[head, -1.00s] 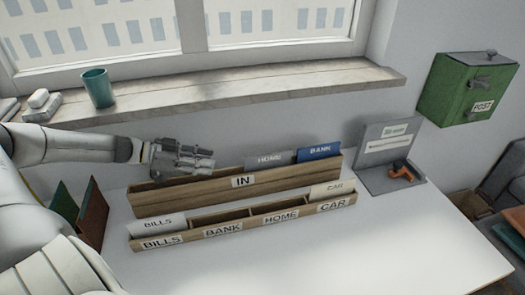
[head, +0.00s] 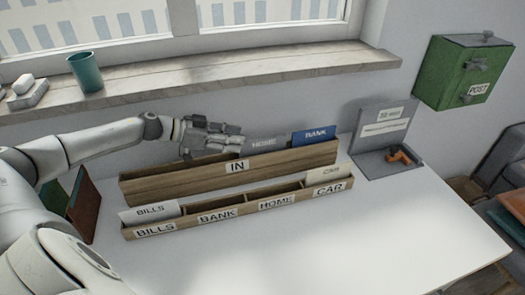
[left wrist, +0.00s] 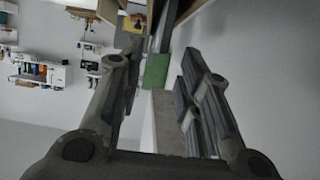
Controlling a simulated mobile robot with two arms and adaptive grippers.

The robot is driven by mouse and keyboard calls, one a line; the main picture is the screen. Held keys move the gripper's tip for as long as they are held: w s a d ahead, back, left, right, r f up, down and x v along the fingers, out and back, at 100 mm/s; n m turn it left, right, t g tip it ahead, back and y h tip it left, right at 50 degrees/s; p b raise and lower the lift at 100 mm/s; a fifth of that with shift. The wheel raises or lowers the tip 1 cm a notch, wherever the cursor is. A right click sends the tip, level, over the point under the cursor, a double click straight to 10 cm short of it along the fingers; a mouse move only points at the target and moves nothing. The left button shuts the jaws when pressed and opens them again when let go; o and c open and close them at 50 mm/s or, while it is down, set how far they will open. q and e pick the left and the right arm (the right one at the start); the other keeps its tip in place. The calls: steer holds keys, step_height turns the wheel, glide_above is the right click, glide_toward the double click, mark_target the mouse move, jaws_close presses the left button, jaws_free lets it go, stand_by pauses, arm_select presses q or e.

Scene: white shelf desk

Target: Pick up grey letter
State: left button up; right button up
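The grey letter marked HOME (head: 268,144) stands upright in the wooden IN holder (head: 160,187), left of the blue BANK letter (head: 314,136). My left gripper (head: 228,141) is just left of the grey letter, above the holder. Its fingers point right towards the letter's left end. In the left wrist view the two fingers (left wrist: 160,68) are spread apart. I cannot tell whether the letter's edge lies between them. My right gripper is in neither view.
A front rack (head: 240,222) holds a BILLS card (head: 150,212) and a CAR card (head: 331,174). A grey stand with an orange item (head: 402,156) and a green post box (head: 450,75) are at right. The desk front is clear.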

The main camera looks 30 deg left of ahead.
mark_target(257, 140)
arm_select(q)
steer(key=shift+w+d+p, duration=0.3)
steer(key=shift+w+d, duration=0.55)
steer(key=shift+w, duration=0.1)
steer(key=x, duration=0.4)
steer(key=shift+w+d+f+p, duration=0.1)
steer(key=shift+w+f+p, duration=0.1)
steer(key=shift+p, duration=0.15)
steer(key=shift+s, duration=0.1)
jaws_close()
